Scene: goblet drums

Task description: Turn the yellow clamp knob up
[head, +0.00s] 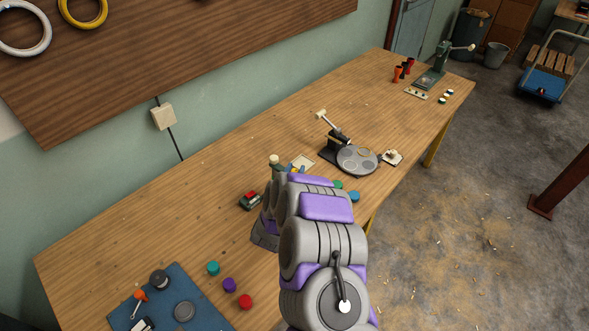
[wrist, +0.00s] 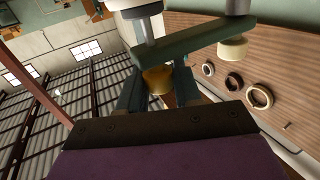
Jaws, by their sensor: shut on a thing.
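In the wrist view, the yellow clamp knob (wrist: 157,79) sits below a dark green bar (wrist: 192,40), with a metal post beside it. My gripper (wrist: 158,87) is shut on the knob, one dark finger on each side. The bar carries a cream ball handle (wrist: 232,48) at its right end. In the head view, my grey and purple arm hides the knob and my gripper. A cream-topped handle (head: 274,160) shows just past the arm.
On the bench (head: 180,210), a round grey turntable (head: 357,159) stands right of my arm. A small black and red item (head: 250,201) lies left of it. A blue mat (head: 165,312) with parts lies at the near left, beside several coloured caps. The far bench holds a green press (head: 437,65).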

